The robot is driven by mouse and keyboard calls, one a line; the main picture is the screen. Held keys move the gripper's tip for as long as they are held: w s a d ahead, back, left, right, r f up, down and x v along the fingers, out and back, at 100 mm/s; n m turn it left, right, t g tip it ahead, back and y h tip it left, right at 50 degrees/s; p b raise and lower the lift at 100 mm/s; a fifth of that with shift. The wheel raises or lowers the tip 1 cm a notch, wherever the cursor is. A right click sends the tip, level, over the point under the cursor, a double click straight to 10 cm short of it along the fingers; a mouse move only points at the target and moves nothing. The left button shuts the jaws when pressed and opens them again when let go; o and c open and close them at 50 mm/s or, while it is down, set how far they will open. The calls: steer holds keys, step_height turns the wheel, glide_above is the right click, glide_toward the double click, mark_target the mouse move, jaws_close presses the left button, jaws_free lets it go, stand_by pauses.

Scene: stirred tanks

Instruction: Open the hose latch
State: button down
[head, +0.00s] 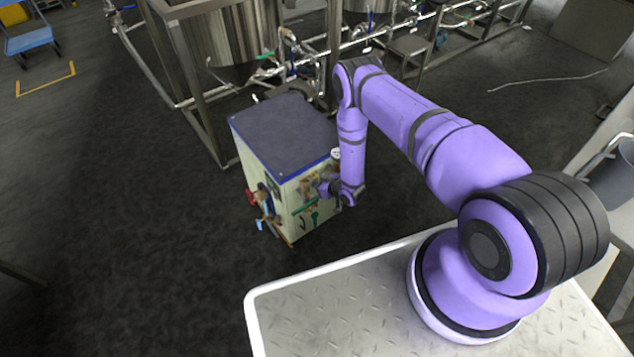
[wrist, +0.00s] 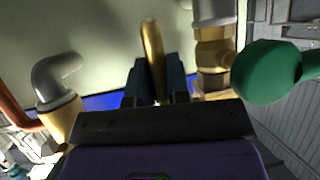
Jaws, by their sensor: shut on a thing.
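A brass-coloured bar (wrist: 152,50), which looks like the hose latch's lever, stands between my fingers in the wrist view. My gripper (wrist: 157,82) is shut on it, one dark finger on each side. Its lower end is hidden behind the gripper body. In the head view my gripper (head: 326,187) is at the front face of a pale cabinet (head: 277,197), and the bar is too small to make out there.
A brass fitting (wrist: 210,52) and a green knob or handle (wrist: 265,72) are close on the right; a grey elbow pipe (wrist: 55,78) is on the left. Green and red handles show on the cabinet. Steel tanks and pipes stand behind; dark floor (head: 130,190) is clear at left.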

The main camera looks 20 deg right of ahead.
steer(key=g, duration=0.1)
steer(key=g+h, duration=0.1)
steer(key=s+g, duration=0.1)
steer(key=shift+d+r+m+g+h, duration=0.2)
steer(key=shift+r+m+g+h, duration=0.1)
steer(key=shift+g, duration=0.1)
steer(key=shift+s+d+r+m+g+h, duration=0.1)
steer(key=shift+s+r+m+g+h, duration=0.3)
steer(key=shift+g, duration=1.65)
steer(key=shift+s+d+r+g+h, duration=0.15)
steer(key=shift+r+g+h, duration=0.3)
steer(key=shift+g+h, duration=1.05)
steer(key=shift+s+r+m+g+h, duration=0.1)
steer(key=shift+s+r+m+g, duration=0.25)
steer(key=shift+g, duration=2.2)
steer(key=shift+r, duration=0.15)
steer(key=c, duration=1.4)
jaws_free()
steer(key=v, duration=1)
steer(key=shift+w+r, duration=0.3)
steer(key=shift+r, duration=0.05)
